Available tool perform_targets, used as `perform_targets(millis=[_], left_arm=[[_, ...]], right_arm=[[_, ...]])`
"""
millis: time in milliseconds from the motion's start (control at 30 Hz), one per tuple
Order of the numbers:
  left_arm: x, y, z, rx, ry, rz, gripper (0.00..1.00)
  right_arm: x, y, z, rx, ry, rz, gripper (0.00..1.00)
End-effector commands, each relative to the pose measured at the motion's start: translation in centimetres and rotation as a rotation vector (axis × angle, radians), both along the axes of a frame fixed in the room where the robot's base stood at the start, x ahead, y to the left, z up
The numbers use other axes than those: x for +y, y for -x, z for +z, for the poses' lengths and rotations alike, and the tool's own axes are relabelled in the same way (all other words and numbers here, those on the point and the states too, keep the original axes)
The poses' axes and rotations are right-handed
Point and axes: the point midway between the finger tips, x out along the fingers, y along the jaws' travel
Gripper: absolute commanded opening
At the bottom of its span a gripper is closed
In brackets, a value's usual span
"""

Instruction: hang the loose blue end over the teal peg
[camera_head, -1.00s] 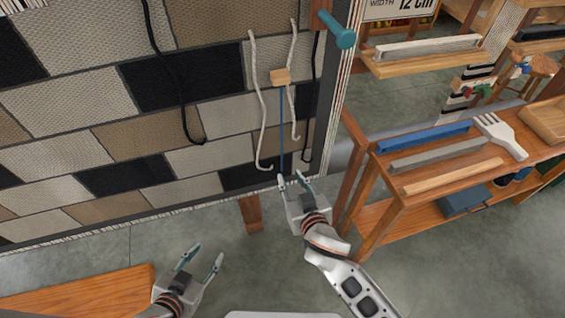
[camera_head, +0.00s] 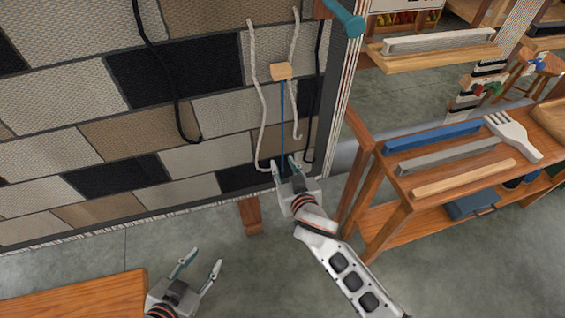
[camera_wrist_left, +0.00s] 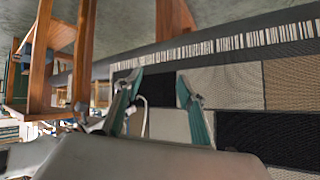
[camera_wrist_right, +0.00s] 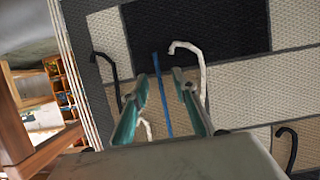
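The loose blue end (camera_head: 283,110) hangs straight down from a small wooden block (camera_head: 282,71) in front of the woven wall hanging. The teal peg (camera_head: 345,18) sticks out at the hanging's upper right edge. My right gripper (camera_head: 283,161) is open at the lower part of the blue strand. In the right wrist view the blue strand (camera_wrist_right: 160,90) runs between the two open fingers (camera_wrist_right: 161,77); whether it lies within their depth I cannot tell. My left gripper (camera_head: 205,256) is open and empty, low and to the left; its open fingers (camera_wrist_left: 158,76) show in the left wrist view.
White cords (camera_head: 258,90) and black cords (camera_head: 165,70) hang beside the blue strand. A wooden shelf rack (camera_head: 400,190) with blue, grey and wooden bars and a white fork-shaped comb (camera_head: 513,135) stands to the right. A wooden surface (camera_head: 75,295) lies at lower left.

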Motion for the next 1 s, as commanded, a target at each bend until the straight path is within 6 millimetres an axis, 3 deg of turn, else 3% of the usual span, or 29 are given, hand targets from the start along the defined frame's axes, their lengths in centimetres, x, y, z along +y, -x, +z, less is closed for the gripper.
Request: perform_targets(millis=[67, 267, 767, 1000], left_arm=[[0.0, 0.0, 0.0, 0.0, 0.0, 0.0, 0.4], [0.0, 0.3, -0.2, 0.005, 0.0, 0.0, 0.4], [0.0, 1.2, -1.0, 0.027, 0.002, 0.008, 0.4], [0.2, -0.2, 1.4, -0.009, 0.002, 0.011, 0.4]], right_arm=[[0.0, 0.0, 0.0, 0.0, 0.0, 0.0, 0.27], [0.0, 0.0, 0.0, 0.0, -0.001, 0.0, 0.01], [0.0, 0.0, 0.0, 0.001, 0.0, 0.0, 0.0], [0.1, 0.9, 2.2, -0.008, -0.002, -0.001, 0.0]])
